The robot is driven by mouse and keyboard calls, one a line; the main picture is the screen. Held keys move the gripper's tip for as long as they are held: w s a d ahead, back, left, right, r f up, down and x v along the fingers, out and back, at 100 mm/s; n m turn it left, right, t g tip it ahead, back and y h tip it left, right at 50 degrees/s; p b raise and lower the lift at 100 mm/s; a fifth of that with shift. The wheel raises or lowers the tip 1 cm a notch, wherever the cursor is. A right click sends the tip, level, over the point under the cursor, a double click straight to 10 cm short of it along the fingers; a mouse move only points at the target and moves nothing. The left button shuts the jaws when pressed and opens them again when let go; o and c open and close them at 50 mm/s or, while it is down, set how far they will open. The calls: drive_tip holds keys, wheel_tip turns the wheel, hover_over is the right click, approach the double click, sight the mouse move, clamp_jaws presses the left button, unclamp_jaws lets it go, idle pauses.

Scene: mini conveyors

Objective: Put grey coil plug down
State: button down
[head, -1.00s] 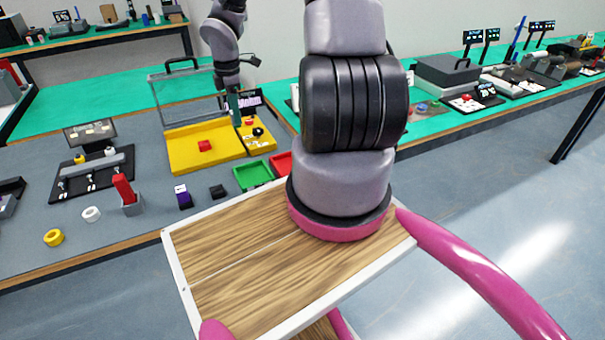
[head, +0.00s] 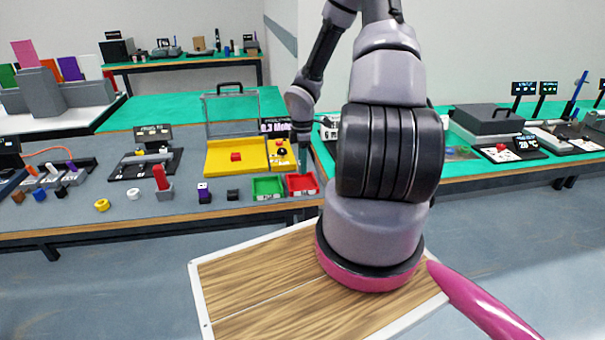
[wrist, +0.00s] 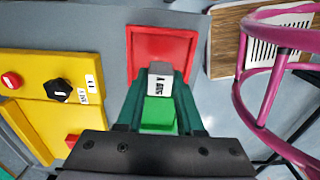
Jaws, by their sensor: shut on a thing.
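My gripper (head: 303,165) hangs over the back of the red tray (head: 312,190) in the head view, fingers down. In the wrist view its two dark green fingers (wrist: 160,98) are shut on the grey coil plug (wrist: 160,69), a grey block with a white printed label. The red tray (wrist: 187,42) lies just beyond the fingertips and looks empty where visible. In the head view the plug is too small to make out.
The green tray (head: 268,186) stands left of the red one. Behind them are a yellow tray (head: 222,165) with a red cube and a yellow panel (head: 283,163) with a black knob. Small blocks and rings line the bench to the left. My wooden deck is in front.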

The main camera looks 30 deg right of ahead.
drive_tip(key=shift+f, duration=1.65)
drive_tip(key=shift+f, duration=0.1)
drive_tip(key=c, duration=0.5)
unclamp_jaws()
drive_tip(key=shift+c, duration=0.2)
